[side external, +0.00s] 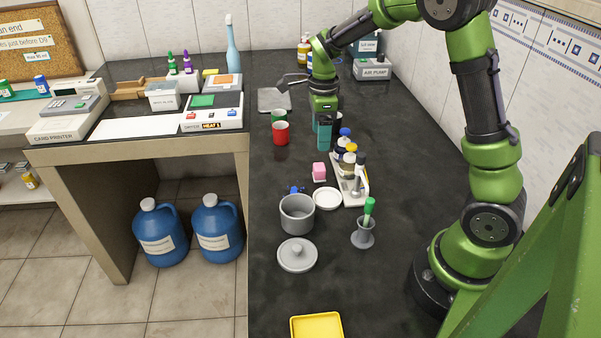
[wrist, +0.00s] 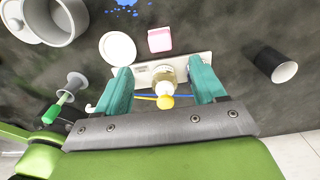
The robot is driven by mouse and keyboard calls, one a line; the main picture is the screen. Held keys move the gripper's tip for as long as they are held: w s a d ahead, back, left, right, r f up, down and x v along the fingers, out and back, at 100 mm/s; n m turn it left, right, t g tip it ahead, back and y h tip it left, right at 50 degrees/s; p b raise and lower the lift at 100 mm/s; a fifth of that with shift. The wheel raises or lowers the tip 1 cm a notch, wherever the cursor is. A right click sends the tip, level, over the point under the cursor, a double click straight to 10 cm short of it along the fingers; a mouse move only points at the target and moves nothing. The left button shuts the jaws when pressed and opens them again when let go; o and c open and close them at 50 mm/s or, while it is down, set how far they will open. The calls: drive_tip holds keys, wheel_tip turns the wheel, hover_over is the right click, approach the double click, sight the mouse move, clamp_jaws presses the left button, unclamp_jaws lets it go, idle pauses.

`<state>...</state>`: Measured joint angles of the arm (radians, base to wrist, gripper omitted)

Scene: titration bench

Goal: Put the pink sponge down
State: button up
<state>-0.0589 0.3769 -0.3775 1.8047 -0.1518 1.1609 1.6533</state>
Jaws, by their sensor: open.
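The pink sponge (side external: 319,171) lies on the dark bench, between the white dish and the far end of the bottle rack. In the wrist view the sponge (wrist: 160,40) is beyond my fingertips, beside the white rack and apart from my fingers. My gripper (side external: 324,145) has teal fingers and points down over the bench, behind the sponge in the side view. In the wrist view my gripper (wrist: 163,82) is open, its fingers spread wide with nothing held. A yellow-capped bottle (wrist: 164,90) shows in the gap between them, apparently below.
The white rack (side external: 350,192) holds several bottles close to my gripper. A white dish (side external: 327,198), grey pot (side external: 297,214), pot lid (side external: 297,255) and green-handled brush in a holder (side external: 363,233) stand nearby. Blue liquid (side external: 296,189) marks the bench. A red mug (side external: 281,133) stands left of my gripper.

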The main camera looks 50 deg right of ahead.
drive_tip(key=s+a+r+n+t+y, duration=0.1)
drive_tip(key=s+a+r+n+t, duration=0.2)
drive_tip(key=s+a+r+n, duration=0.3)
drive_tip(key=s+a+r+n+t+y, duration=0.1)
drive_tip(key=s+a+r+n+t, duration=0.3)
drive_tip(key=s+n, duration=0.6)
drive_tip(key=a+r+n, duration=0.2)
drive_tip(key=a+n, duration=0.1)
drive_tip(key=n, duration=0.4)
drive_tip(key=shift+a+r, duration=0.15)
drive_tip(key=shift+r, duration=0.15)
drive_tip(key=shift+c, duration=0.6)
